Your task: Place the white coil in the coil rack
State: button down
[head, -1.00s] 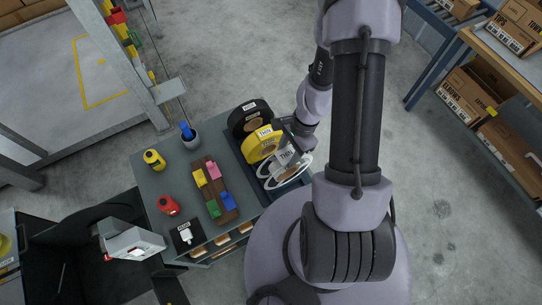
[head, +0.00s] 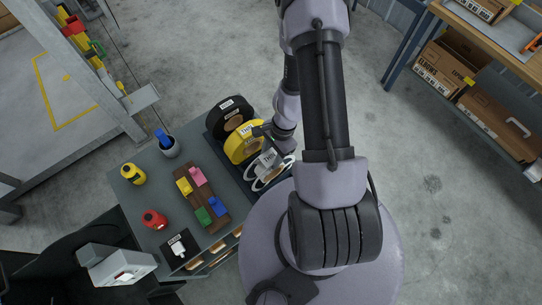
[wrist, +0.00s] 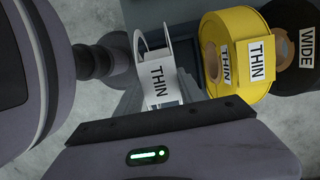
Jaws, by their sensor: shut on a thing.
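The white coil (head: 270,170), labelled THIN, is at the near end of the coil rack (head: 235,165), beside the yellow coil (head: 243,143). My gripper (head: 274,153) is shut on the white coil, at its labelled part. In the wrist view the white coil (wrist: 163,82) stands between my fingers (wrist: 155,100), apart from the yellow coil (wrist: 240,55). Whether the white coil touches the rack's floor is hidden. The coil rack is a dark tray along the table's right edge.
A black coil (head: 230,115), labelled WIDE in the wrist view, stands behind the yellow one. Open floor lies to the right.

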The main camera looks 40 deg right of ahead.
jog(key=c, duration=1.2)
grip_release()
jog(key=shift+f, duration=0.1)
jog(key=o, duration=0.5)
